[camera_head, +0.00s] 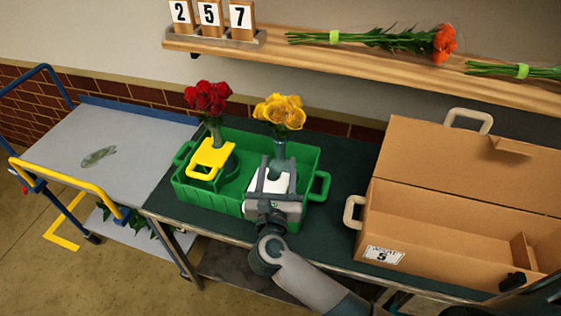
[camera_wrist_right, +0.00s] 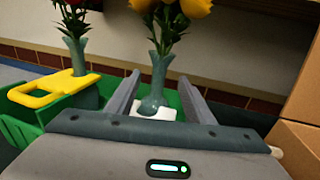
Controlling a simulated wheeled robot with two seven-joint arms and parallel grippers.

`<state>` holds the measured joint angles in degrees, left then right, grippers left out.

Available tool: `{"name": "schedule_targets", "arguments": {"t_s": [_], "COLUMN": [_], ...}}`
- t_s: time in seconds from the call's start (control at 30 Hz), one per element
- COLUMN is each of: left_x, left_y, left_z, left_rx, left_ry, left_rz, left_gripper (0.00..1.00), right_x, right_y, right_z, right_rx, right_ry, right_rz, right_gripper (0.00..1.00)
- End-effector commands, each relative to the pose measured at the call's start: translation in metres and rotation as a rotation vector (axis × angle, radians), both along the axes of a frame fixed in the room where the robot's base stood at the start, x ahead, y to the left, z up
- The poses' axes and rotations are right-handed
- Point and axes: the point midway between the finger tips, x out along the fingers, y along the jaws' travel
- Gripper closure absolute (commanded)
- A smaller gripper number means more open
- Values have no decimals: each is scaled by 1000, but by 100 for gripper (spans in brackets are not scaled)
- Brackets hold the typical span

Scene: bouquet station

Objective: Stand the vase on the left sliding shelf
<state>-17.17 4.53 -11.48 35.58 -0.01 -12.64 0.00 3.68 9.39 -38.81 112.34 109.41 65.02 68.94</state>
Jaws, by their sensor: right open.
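A translucent greenish vase-like piece (camera_head: 98,157) lies on its side on the grey top of the trolley (camera_head: 70,135) at the left. I cannot tell which surface is the left sliding shelf. A slim grey-green vase with yellow roses (camera_head: 279,150) stands upright in the green crate (camera_head: 228,206). Its base shows by a white piece (camera_wrist_right: 166,113) in the right wrist view. My right gripper (camera_head: 277,172) is open over the crate's right part, and that vase shows between its fingers in the wrist view (camera_wrist_right: 158,82). I cannot tell whether they touch it. My left gripper is not in view.
A vase of red roses (camera_head: 207,98) stands in the crate's left part by a yellow handled piece (camera_head: 211,158). An open cardboard box (camera_head: 420,215) sits at right. A wooden wall shelf (camera_head: 370,60) holds number blocks and flowers. The dark table is clear between crate and box.

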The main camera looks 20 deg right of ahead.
Motion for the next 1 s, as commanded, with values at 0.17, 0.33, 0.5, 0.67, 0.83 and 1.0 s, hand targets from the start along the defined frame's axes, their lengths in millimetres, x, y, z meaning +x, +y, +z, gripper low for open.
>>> {"name": "schedule_targets", "arguments": {"t_s": [0.17, 0.33, 0.5, 0.67, 0.83, 1.0], "left_x": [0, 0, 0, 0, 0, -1], "left_y": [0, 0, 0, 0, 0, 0], "left_z": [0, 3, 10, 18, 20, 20], "left_rx": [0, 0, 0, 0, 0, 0], "left_ry": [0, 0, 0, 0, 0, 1], "left_rz": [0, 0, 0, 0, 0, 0], "left_gripper": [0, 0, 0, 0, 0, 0], "right_x": [0, 5, 22, 42, 53, 54], "right_y": [0, -2, -9, -16, -21, -21], "right_z": [0, 1, 3, 2, 0, 0], "right_rx": [0, -2, -4, -4, -2, -1], "right_ry": [0, 0, -1, 1, 1, 0], "right_rz": [0, 0, 0, 1, 0, 0], "right_gripper": [52, 52, 52, 52, 52, 52]}}
